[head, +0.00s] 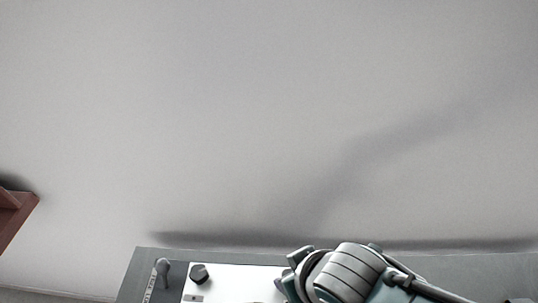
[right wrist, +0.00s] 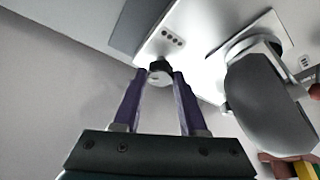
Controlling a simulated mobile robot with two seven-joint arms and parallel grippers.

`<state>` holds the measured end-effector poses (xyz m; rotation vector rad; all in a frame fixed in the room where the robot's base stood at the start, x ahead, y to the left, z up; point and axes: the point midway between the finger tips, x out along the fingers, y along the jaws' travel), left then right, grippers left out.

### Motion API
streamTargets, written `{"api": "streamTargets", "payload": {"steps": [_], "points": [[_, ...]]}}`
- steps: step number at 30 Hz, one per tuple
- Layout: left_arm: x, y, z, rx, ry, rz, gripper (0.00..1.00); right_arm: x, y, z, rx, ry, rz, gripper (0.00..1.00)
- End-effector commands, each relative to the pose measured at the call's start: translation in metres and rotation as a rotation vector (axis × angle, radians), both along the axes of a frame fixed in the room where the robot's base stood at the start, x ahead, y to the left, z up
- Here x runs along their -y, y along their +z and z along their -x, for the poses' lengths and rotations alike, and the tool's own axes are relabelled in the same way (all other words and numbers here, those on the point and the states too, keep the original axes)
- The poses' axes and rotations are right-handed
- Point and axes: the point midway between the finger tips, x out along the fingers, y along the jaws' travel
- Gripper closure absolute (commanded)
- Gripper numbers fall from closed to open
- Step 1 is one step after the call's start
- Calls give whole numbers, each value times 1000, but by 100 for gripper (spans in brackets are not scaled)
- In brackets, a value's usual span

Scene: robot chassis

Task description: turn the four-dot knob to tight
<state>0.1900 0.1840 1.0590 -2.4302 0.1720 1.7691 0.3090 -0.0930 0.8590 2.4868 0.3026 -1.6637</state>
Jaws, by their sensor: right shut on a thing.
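The four-dot knob (right wrist: 160,70) is dark with a pale front face and stands on a white panel (right wrist: 205,22), beside a row of dark dots (right wrist: 172,37). My right gripper (right wrist: 159,73) has its purple fingers on either side of the knob and is shut on it. No pointer or tight mark can be made out. In the head view my right wrist covers the right part of the panel, so this knob and the fingertips are hidden there. My left gripper is in neither view.
In the head view another dark knob (head: 199,273) stands on the panel's left part, with a grey lever (head: 162,268) left of it. In the right wrist view a large grey rounded handle (right wrist: 265,100) is close on the right. Bare wall lies behind.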

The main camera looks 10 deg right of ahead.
Motion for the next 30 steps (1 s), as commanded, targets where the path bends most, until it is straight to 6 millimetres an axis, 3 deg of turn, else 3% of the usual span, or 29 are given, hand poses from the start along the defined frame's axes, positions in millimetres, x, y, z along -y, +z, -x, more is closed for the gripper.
{"api": "streamTargets", "payload": {"steps": [8, 9, 16, 25, 30], "points": [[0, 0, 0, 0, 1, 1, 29, -1, 1, -1, 4, 1, -1, 100], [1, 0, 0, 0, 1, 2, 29, -1, 1, -1, 4, 2, -2, 55], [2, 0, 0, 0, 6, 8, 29, 0, 0, -1, 2, 1, -1, 29], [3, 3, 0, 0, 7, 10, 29, 0, 3, 1, 1, 1, -1, 29], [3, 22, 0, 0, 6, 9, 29, 2, 26, 8, 1, 2, -2, 29]]}}
